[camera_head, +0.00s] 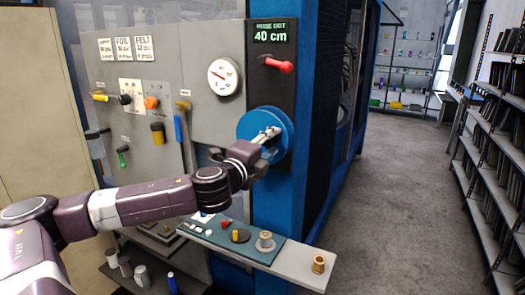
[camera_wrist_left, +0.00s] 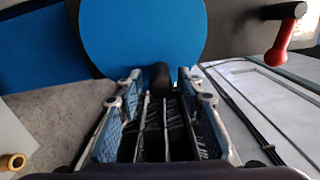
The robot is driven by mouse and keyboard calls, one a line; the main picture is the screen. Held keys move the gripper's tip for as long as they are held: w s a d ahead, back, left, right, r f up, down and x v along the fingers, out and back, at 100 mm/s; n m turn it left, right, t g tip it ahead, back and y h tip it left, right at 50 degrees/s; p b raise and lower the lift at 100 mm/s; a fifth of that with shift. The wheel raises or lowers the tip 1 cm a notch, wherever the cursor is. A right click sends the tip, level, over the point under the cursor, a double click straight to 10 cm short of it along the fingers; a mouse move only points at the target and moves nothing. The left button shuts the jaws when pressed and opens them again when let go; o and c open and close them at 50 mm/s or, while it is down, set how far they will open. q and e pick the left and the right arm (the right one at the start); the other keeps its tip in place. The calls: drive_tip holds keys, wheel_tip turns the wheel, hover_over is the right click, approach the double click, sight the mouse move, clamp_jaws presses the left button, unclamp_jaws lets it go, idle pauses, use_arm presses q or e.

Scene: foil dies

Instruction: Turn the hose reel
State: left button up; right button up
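The hose reel (camera_head: 248,124) is a round blue disc on the dark right-hand strip of the grey panel. It fills the upper middle of the left wrist view (camera_wrist_left: 145,35). A short dark handle (camera_wrist_left: 160,75) stands out near its lower edge there. My left gripper (camera_head: 268,136) is in front of the reel. In the left wrist view its two fingers (camera_wrist_left: 159,78) are apart, one on each side of the handle, with what looks like a gap on both sides. A sign (camera_head: 270,34) above reads 40 cm. My right gripper is not in view.
A red-handled lever (camera_head: 278,65) sits above the reel, and a round gauge (camera_head: 224,77) is left of it. A shelf (camera_head: 295,268) with small parts and a spool (camera_head: 318,264) juts out below. The floor (camera_head: 390,190) to the right is clear.

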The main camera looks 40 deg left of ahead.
sight(269, 145)
use_arm(q)
drive_tip(key=shift+v, duration=0.85)
drive_tip(key=shift+s+d, duration=0.25)
drive_tip(key=shift+s, duration=0.4)
drive_tip(key=v, duration=0.8)
drive_tip(key=shift+s, duration=0.35)
